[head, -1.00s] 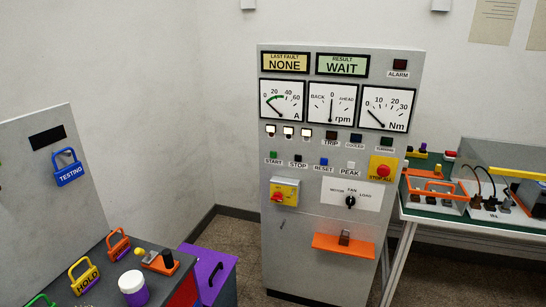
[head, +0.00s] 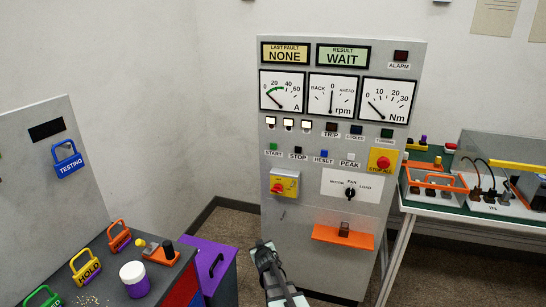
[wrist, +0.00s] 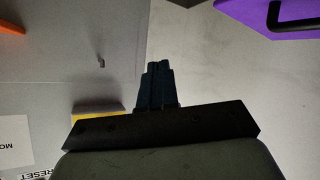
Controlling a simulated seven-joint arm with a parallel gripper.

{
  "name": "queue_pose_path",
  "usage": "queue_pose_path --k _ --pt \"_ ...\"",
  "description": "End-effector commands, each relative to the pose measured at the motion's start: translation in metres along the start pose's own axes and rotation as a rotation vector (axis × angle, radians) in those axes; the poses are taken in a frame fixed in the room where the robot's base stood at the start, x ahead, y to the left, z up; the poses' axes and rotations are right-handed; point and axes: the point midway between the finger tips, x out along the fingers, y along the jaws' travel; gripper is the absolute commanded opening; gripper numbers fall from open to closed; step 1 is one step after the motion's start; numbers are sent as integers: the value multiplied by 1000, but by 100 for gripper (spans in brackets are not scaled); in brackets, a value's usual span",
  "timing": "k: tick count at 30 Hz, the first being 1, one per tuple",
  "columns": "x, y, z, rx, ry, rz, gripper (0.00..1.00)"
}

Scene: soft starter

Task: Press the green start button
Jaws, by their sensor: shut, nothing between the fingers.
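The green start button (head: 273,146) is on the grey control panel (head: 300,225), at the left end of the button row, above its START label. My gripper (head: 263,244) is in the head view at the bottom middle, in front of the panel's lower part and well below the button, apart from it. Its fingers are shut and empty; they also show in the wrist view (wrist: 158,70). The start button is not in the wrist view, where the panel face fills the left side.
A yellow box with a red switch (head: 284,184) sits on the panel below START. An orange shelf (head: 342,237) juts out lower right. A purple cabinet (head: 215,260) and a dark bench with padlocks (head: 88,270) stand left. A table with equipment (head: 480,212) stands right.

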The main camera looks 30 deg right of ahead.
Motion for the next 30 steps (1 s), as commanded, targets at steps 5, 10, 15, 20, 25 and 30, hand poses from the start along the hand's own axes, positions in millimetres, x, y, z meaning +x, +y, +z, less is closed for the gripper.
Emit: queue_pose_path --k 5,10,15,20,25,30 --pt "7 31 -68 -17 172 20 0" --pt "4 59 -130 -43 333 33 0" --pt "-7 86 -192 -78 494 39 0" --pt "-22 110 -245 -117 636 40 0" --pt "-40 128 -287 -159 754 36 0" --pt "-52 137 -311 -185 821 30 0"
